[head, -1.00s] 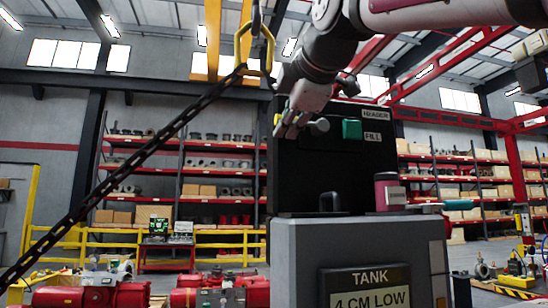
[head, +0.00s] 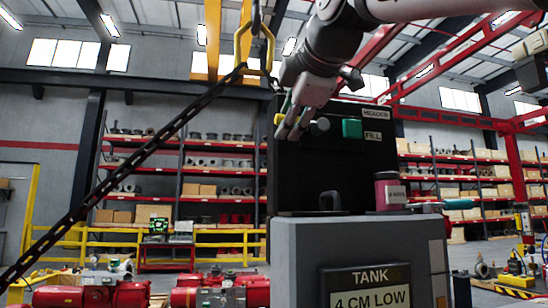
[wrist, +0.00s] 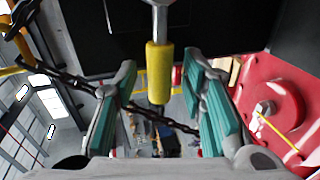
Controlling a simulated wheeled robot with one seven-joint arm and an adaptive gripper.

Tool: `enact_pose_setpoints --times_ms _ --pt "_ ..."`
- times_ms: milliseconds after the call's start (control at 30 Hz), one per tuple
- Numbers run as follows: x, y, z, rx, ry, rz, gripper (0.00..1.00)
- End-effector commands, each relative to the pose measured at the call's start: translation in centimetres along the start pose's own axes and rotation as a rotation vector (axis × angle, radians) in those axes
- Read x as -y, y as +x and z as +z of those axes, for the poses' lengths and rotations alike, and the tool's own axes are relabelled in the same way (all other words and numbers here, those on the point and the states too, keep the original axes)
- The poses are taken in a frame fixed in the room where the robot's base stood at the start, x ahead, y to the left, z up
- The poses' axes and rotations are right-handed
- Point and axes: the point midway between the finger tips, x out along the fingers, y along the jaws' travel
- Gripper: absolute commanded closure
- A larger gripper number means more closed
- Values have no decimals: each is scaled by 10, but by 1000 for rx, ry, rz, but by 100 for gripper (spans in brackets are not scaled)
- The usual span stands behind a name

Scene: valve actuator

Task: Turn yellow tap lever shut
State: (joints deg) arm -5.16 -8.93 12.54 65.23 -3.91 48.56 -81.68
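The yellow tap lever (wrist: 158,72) hangs from a metal stem in the wrist view, with its grip in the gap between my finger pads. A small part of its yellow end shows in the head view (head: 278,119), just left of my fingers. My gripper (wrist: 160,80) is open, with a teal-padded finger on each side of the lever. Space shows between the lever and both pads. In the head view my gripper (head: 287,121) is in front of the black panel's left edge and hides most of the lever.
A dark chain (head: 150,143) slants down left from a yellow hook. Red machinery (wrist: 275,100) fills the wrist view's right.

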Motion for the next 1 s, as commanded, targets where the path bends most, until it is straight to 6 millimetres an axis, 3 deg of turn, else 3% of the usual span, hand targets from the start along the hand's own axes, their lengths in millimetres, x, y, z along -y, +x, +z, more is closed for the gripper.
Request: enact_pose_setpoints --times_ms 300,500,700,1000 --pt "0 -64 -1 -1 0 2 62" --pt "0 -95 -1 -2 0 1 62" --pt "0 -108 0 -1 0 0 62" --pt "0 -108 0 -1 0 -1 62"
